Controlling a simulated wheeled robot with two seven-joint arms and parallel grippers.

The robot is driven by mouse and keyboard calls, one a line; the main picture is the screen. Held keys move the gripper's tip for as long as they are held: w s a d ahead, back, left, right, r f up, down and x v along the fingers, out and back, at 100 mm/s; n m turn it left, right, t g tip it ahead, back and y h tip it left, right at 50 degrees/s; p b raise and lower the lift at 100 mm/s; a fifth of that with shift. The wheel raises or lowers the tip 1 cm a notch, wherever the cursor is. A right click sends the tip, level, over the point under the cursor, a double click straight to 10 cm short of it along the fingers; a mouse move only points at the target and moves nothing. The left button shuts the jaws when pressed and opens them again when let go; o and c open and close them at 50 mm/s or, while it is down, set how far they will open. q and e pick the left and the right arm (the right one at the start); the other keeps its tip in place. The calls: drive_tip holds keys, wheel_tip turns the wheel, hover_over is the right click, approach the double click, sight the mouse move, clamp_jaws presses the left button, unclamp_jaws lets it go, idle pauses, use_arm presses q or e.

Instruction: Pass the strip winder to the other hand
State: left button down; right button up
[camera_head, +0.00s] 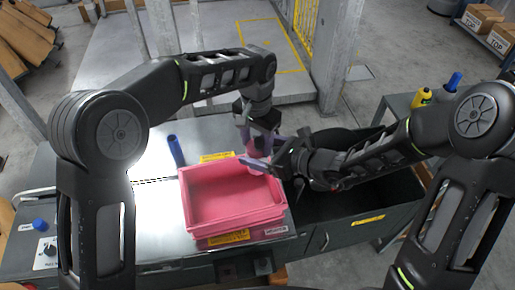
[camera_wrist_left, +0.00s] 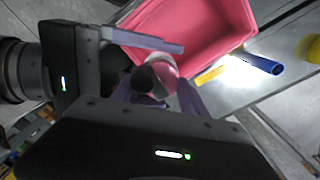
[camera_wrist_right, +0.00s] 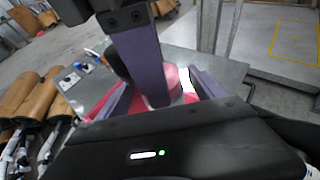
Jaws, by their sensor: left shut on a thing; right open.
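The strip winder, a small pink-and-white rounded piece, is mostly hidden between my two grippers, above the back right corner of the pink bin. Its pale part (camera_wrist_left: 163,66) shows in the left wrist view, and its pink side (camera_wrist_right: 172,80) in the right wrist view. My left gripper (camera_head: 249,147) points down and is shut on it. My right gripper (camera_head: 268,153) comes in from the right; its purple fingers are open, one on each side of the winder. In the right wrist view it is unclear whether they touch it.
The pink bin (camera_head: 213,227) stands empty on the metal bench (camera_head: 153,215). A dark open tub (camera_head: 340,214) is to its right. Yellow and blue bottles (camera_head: 421,98) stand at the far right.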

drive_tip(key=shift+w+a+f, duration=0.1)
drive_tip(key=shift+w+a, duration=0.1)
drive_tip(key=shift+c, duration=0.5)
drive_tip(key=c, duration=1.3)
use_arm(q)
drive_tip(key=c, duration=0.5)
unclamp_jaws()
use_arm(e)
drive_tip(key=shift+c, duration=0.8)
use_arm(q)
drive_tip(key=shift+r, duration=0.1)
wheel_tip(320, 180, up, 7)
drive_tip(key=shift+r, duration=0.2)
